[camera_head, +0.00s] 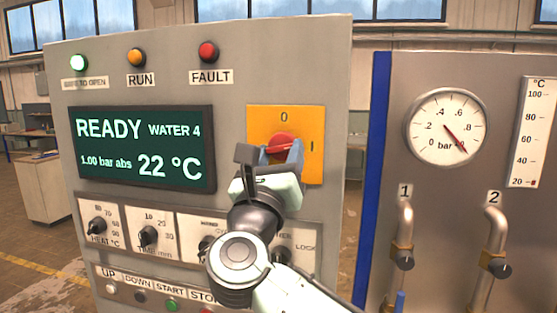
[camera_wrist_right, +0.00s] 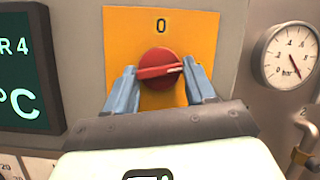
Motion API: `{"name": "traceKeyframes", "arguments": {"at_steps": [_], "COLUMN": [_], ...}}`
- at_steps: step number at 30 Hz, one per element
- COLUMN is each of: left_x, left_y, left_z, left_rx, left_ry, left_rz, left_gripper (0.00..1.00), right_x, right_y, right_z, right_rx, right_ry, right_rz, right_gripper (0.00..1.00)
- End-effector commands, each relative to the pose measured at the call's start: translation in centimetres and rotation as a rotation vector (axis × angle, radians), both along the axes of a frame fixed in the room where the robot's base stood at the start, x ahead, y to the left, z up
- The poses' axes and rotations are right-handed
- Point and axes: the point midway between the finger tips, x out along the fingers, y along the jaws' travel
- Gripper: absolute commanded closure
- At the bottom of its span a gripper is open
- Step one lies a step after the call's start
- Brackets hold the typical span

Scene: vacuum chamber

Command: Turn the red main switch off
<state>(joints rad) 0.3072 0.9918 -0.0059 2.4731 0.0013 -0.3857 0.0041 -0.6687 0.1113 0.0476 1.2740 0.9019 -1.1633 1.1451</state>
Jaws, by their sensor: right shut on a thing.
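The red main switch (camera_head: 281,141) is a round knob with a raised handle on a yellow plate (camera_head: 314,128) marked 0 at the top and I at the right. It also shows in the right wrist view (camera_wrist_right: 160,63). Its handle lies nearly level, and the white mark is at its right end, towards the I. My right gripper (camera_head: 271,153) is at the knob, with one blue-grey finger on each side, shut on it. The gripper covers the lower part of the plate. My left gripper is not in view.
The display (camera_head: 146,147) reads READY, WATER 4, 1.00 bar abs and 22 °C. The green lamp (camera_head: 79,63) looks lit. Small dials (camera_head: 148,236) and push buttons sit below, partly behind my right arm. A pressure gauge (camera_head: 445,127) and pipes stand on the panel at the right.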

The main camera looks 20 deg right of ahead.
Motion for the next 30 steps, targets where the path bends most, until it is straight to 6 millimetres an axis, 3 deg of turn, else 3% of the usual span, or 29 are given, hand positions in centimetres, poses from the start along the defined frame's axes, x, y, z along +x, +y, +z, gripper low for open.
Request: {"name": "traceKeyframes", "arguments": {"at_steps": [11, 30], "left_x": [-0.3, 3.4], "left_y": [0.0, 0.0], "left_z": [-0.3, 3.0], "left_rx": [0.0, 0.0], "left_ry": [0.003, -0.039], "left_rz": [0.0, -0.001], "left_gripper": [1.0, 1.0], "right_x": [-0.3, -0.5], "right_y": [-0.5, -0.8], "right_z": [0.2, 0.6], "right_rx": [-0.284, -0.764], "right_ry": [0.211, 0.576], "right_rz": [-0.004, -0.002], "right_gripper": [0.76, 0.76]}}
